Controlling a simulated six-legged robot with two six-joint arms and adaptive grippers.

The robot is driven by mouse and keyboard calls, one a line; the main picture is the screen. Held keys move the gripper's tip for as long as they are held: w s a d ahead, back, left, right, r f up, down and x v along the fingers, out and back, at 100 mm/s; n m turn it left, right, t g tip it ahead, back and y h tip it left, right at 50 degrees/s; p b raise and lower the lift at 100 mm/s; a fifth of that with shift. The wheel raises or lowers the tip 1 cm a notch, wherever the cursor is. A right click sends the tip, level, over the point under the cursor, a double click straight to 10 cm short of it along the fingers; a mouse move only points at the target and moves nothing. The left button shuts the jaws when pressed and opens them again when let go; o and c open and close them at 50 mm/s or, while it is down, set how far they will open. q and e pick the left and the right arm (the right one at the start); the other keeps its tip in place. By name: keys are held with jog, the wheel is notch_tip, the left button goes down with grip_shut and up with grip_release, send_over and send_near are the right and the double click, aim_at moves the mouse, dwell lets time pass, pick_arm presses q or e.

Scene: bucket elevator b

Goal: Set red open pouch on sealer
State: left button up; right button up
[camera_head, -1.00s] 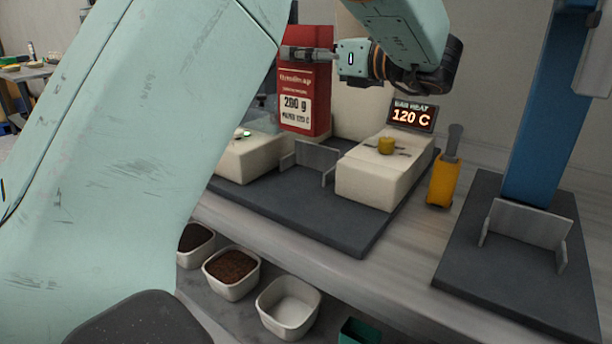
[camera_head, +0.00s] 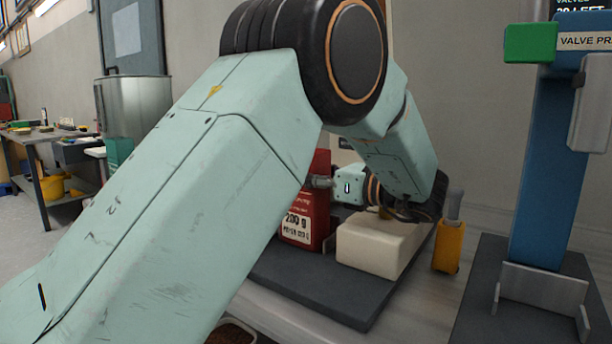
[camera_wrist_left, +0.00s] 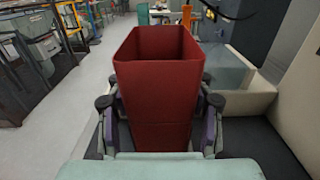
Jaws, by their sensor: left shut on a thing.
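The red pouch (camera_head: 300,228) with its "200 g" label stands upright, left of and behind the cream sealer block (camera_head: 376,252) in the head view. In the left wrist view the pouch (camera_wrist_left: 158,95) shows its open top, with the fingers on both sides. My left gripper (camera_head: 320,182) is shut on the pouch near its upper part. My left arm hides part of the pouch and the sealer's top and display. Whether the pouch touches the surface under it, I cannot tell. My right gripper is out of view.
A dark mat (camera_head: 320,296) lies under the sealer. A yellow holder (camera_head: 449,246) stands right of it. Farther right is a blue column (camera_head: 540,170) with a metal bracket (camera_head: 540,290) on its dark base. A bowl of brown grounds (camera_head: 232,333) shows at the bottom.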

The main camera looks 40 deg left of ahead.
pick_arm(q)
jog(key=shift+f, duration=0.1)
jog(key=o, duration=0.6)
jog(key=shift+w, duration=0.15)
jog(key=shift+o, duration=1.3)
